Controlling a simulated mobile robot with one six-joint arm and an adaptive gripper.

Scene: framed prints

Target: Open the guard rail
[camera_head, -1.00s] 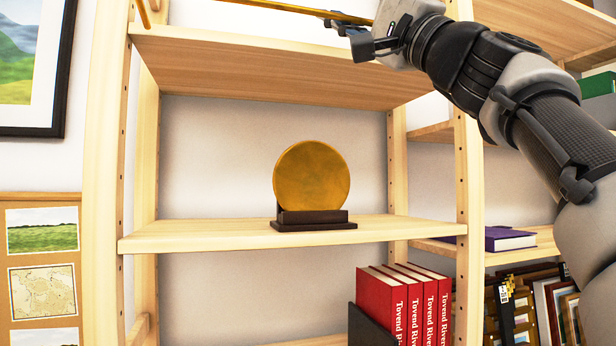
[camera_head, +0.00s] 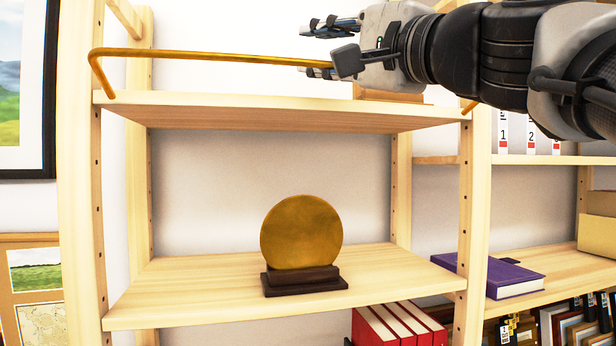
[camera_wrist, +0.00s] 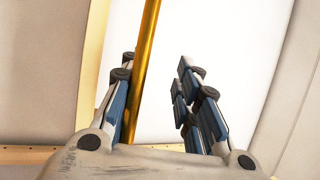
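The guard rail (camera_head: 210,54) is a thin brass bar along the front of the upper shelf (camera_head: 280,108). Its left end bends down to the shelf edge, and a short right end shows beyond my gripper. My gripper (camera_head: 316,50) is open, its fingers pointing left, at the right part of the rail. In the wrist view the rail (camera_wrist: 147,60) runs between the spread fingers of my gripper (camera_wrist: 153,85), close to the left finger. I cannot tell if they touch. The wrist and fingers hide part of the rail.
A round golden disc (camera_head: 301,232) on a dark base stands on the middle shelf (camera_head: 200,285). A wooden object (camera_head: 388,93) sits on the upper shelf behind my gripper. Red books (camera_head: 395,322) and a purple book (camera_head: 487,275) are lower right. A framed picture (camera_head: 28,90) hangs left.

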